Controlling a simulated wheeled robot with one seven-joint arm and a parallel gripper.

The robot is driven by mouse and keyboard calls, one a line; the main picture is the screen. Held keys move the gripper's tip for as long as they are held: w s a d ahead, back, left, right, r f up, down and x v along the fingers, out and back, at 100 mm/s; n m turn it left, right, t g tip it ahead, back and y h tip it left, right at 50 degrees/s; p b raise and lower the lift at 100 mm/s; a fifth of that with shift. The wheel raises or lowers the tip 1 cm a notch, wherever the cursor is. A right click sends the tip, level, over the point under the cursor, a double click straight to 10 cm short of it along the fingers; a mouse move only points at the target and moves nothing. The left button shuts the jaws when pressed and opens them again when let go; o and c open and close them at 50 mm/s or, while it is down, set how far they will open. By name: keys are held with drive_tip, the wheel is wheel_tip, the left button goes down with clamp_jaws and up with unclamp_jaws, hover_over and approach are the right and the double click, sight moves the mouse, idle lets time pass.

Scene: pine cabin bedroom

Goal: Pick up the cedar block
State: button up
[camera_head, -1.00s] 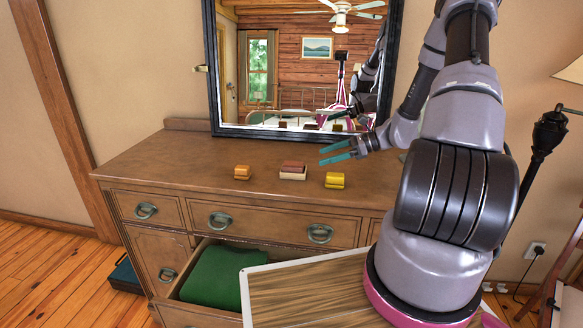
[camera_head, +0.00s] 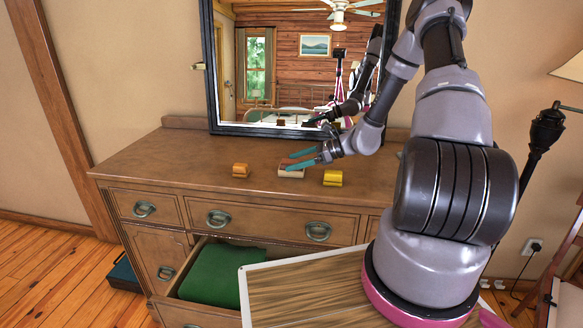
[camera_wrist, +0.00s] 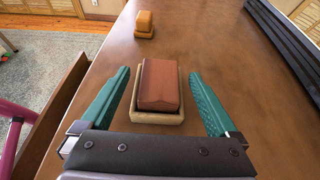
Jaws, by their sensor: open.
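A reddish-brown block (camera_wrist: 160,84), which looks like the cedar block, sits on a shallow tan tray (camera_wrist: 158,118) on the dresser top. In the head view the tan tray (camera_head: 291,173) shows, with the block partly hidden by my fingers. My gripper (camera_head: 294,160) is open, with teal fingers. In the wrist view my gripper (camera_wrist: 160,76) has one finger on each side of the block, with a gap on both sides. The block rests in its tray and is not gripped.
An orange block (camera_head: 240,170) stands to the left and a yellow block (camera_head: 333,178) to the right on the dresser (camera_head: 150,165). A mirror (camera_head: 270,75) stands behind. An open drawer below holds green cloth (camera_head: 210,277). The dresser's left end is clear.

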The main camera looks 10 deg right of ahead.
drive_tip(key=shift+c, duration=0.3)
drive_tip(key=c, duration=1.4)
